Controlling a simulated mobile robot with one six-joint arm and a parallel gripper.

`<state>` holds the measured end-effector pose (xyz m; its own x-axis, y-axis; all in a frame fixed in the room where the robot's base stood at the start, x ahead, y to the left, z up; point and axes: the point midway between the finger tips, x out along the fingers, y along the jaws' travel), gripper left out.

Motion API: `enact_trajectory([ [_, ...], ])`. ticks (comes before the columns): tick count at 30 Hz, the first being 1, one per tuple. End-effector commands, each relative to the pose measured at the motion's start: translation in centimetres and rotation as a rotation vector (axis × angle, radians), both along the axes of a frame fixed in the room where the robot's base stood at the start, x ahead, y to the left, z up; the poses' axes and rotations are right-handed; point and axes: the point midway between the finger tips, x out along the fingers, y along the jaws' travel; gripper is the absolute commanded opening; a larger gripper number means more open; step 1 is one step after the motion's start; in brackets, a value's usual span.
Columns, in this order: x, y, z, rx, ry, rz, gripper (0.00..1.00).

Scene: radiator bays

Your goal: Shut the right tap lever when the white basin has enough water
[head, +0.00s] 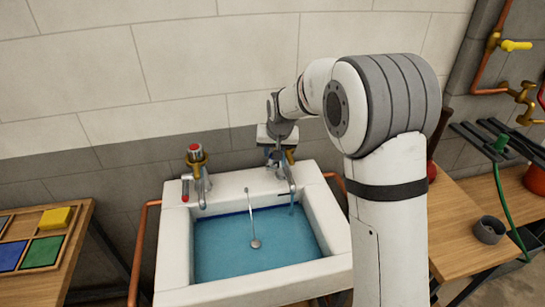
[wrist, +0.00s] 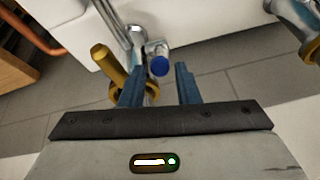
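The white basin (head: 176,245) stands against the wall and holds blue water (head: 240,255). The water surface lies close below a dark blue line on its back wall. A thin bluish stream (head: 292,208) seems to fall from the right tap's spout (head: 290,180). My gripper (head: 275,155) is at the right tap, hiding most of it in the head view. In the wrist view my gripper (wrist: 160,82) is open, its two blue fingers apart. The right tap lever's blue end (wrist: 158,66) shows between them, with small gaps; contact cannot be told.
The left tap (head: 198,178) has a red cap and red-ended lever. A thin rod with a silver disc (head: 255,243) hangs in the basin. A wooden table with coloured tiles (head: 70,250) is at left, a bench with a dark cup (head: 488,230) at right. Copper pipes flank the basin.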

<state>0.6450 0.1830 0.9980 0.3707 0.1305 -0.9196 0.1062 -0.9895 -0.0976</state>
Motion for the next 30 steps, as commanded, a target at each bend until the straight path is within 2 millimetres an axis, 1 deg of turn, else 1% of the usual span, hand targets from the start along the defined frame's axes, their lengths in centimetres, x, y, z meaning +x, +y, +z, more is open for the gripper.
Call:
enact_trajectory([
  [1, 0.3, 0.1, -0.8, 0.0, 0.002, 0.0, 0.29],
  [3, 0.7, 0.3, -1.8, -0.001, 0.003, 0.0, 0.29],
  [7, 1.2, 0.4, -3.0, -0.001, 0.002, 0.001, 0.29],
  [12, 1.5, 0.6, -3.7, 0.0, 0.0, 0.001, 0.29],
  [18, 1.4, 0.6, -3.7, 0.001, 0.0, 0.001, 0.29],
  [28, 1.4, 0.6, -3.7, 0.0, 0.0, 0.002, 0.02],
  [30, 1.4, 0.6, -3.7, 0.0, 0.0, 0.002, 0.0],
])
